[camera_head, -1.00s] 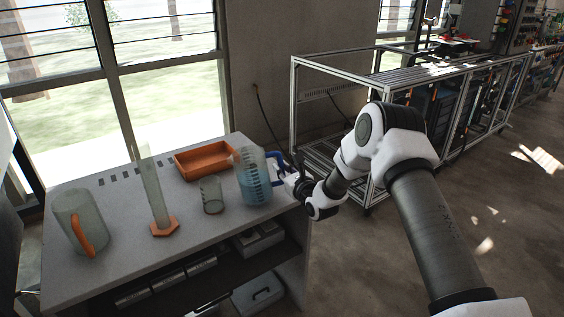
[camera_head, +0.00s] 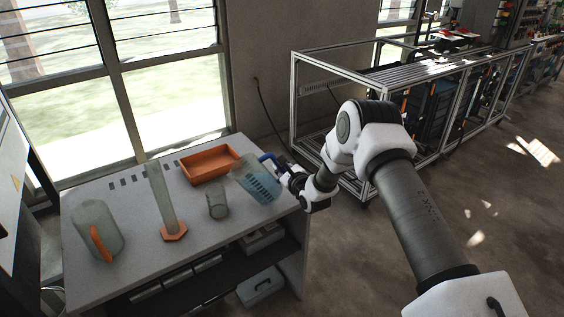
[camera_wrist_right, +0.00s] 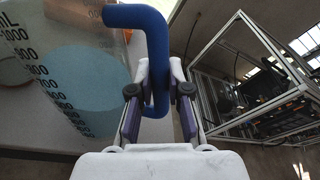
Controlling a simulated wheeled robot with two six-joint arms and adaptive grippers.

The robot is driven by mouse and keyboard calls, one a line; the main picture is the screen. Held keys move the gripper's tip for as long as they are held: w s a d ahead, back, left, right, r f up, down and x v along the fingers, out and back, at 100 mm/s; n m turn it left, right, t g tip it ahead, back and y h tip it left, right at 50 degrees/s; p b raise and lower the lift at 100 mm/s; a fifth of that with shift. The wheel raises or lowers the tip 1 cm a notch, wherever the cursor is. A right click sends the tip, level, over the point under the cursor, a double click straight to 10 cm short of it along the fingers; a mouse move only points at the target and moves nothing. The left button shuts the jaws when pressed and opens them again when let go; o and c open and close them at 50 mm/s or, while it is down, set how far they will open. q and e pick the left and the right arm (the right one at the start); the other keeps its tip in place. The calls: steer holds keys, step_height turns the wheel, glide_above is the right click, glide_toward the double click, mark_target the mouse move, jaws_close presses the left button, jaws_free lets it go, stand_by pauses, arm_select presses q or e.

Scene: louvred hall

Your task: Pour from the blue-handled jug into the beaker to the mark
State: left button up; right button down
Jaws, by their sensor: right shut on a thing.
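The blue-handled jug (camera_head: 258,184) is clear with dark graduation marks and holds blue liquid. It is tilted to the left, toward the beaker, above the right end of the bench. My right gripper (camera_head: 284,172) is shut on its blue handle, which also shows between the fingers in the right wrist view (camera_wrist_right: 155,60). The jug's marked wall (camera_wrist_right: 55,75) fills the left of that view. The small clear beaker (camera_head: 217,204) stands upright on the bench, left of the jug, and looks empty. Its mark is too small to make out. My left gripper is not in view.
An orange tray (camera_head: 210,165) lies behind the beaker. A tall cylinder with an orange foot (camera_head: 174,232) and an orange-handled jug (camera_head: 97,230) stand to the left. The bench (camera_head: 190,262) is bare at the front. A metal frame rack (camera_head: 293,100) stands beyond my right arm.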

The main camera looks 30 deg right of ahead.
mark_target(264, 156)
steer(key=shift+w+a+r+n+g+h+p, duration=0.25)
steer(key=shift+a+r+n+p, duration=0.5)
steer(key=shift+p, duration=0.8)
steer(key=shift+w+a+r+n+g+h+p, duration=0.1)
steer(key=shift+w+a+r+n+p, duration=0.3)
steer(key=shift+a+r+p, duration=0.75)
steer(key=shift+w+a+r+n+g+h+p, duration=0.2)
steer(key=shift+a+r+n+p, duration=0.65)
steer(key=shift+p, duration=1.05)
steer(key=shift+d+f+b, duration=0.1)
steer(key=shift+d+b, duration=0.2)
steer(key=shift+w+d, duration=0.1)
steer(key=shift+a+r+p, duration=0.55)
steer(key=shift+a+r, duration=0.05)
steer(key=shift+r, duration=0.1)
steer(key=shift+s, duration=0.2)
